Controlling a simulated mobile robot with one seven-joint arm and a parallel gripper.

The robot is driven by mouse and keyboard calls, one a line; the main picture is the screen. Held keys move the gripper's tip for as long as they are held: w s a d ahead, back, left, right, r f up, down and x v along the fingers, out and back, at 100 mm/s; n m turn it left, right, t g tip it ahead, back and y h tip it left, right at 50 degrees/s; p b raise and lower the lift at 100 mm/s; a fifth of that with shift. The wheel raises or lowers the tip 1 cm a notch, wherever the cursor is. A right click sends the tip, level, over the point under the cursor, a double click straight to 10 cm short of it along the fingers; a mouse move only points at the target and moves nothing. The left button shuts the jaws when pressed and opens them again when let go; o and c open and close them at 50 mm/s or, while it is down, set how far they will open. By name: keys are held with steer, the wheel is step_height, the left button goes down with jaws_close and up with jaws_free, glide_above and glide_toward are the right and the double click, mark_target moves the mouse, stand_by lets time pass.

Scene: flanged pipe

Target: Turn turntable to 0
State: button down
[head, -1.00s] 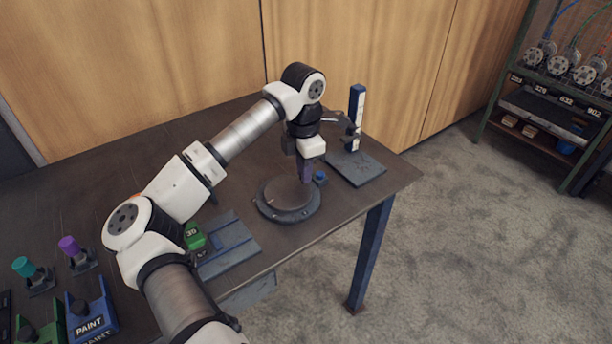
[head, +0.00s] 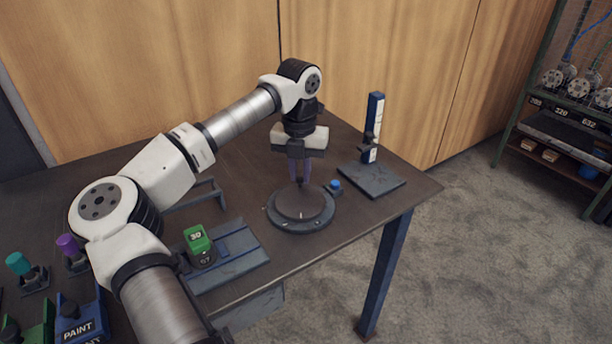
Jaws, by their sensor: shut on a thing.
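The turntable (head: 302,208) is a dark round disc on a wider dark base ring on the table, with small light marks on its surface and ring. A blue knob (head: 335,185) sits at its far right side. My gripper (head: 299,183) points straight down over the far part of the disc, its purple-toned fingers close together. It is shut on a small part of the turntable, which the fingers mostly hide. The numbers on the ring are too small to read.
A blue and white upright post (head: 373,128) stands on a flat plate (head: 384,181) to the right. A green block marked 30 (head: 197,238) sits on a grey slide plate (head: 236,264) to the left. The table's right edge is close by. A shelf rack (head: 560,125) stands far right.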

steer(key=n, duration=0.1)
steer(key=a+n+b, duration=0.1)
steer(key=n, duration=0.1)
steer(key=shift+s+a+f+n, duration=0.1)
steer(key=shift+s+a+n, duration=0.05)
steer(key=shift+a+n, duration=0.15)
steer(key=shift+s+a+n+b, duration=0.2)
steer(key=shift+n+b, duration=0.15)
steer(key=shift+n, duration=0.3)
steer(key=shift+s+a+n+b, duration=0.1)
steer(key=shift+a+n+b, duration=0.15)
steer(key=shift+n, duration=0.4)
steer(key=c, duration=1.4)
jaws_free()
steer(key=shift+o, duration=0.2)
step_height(320, 180, up, 14)
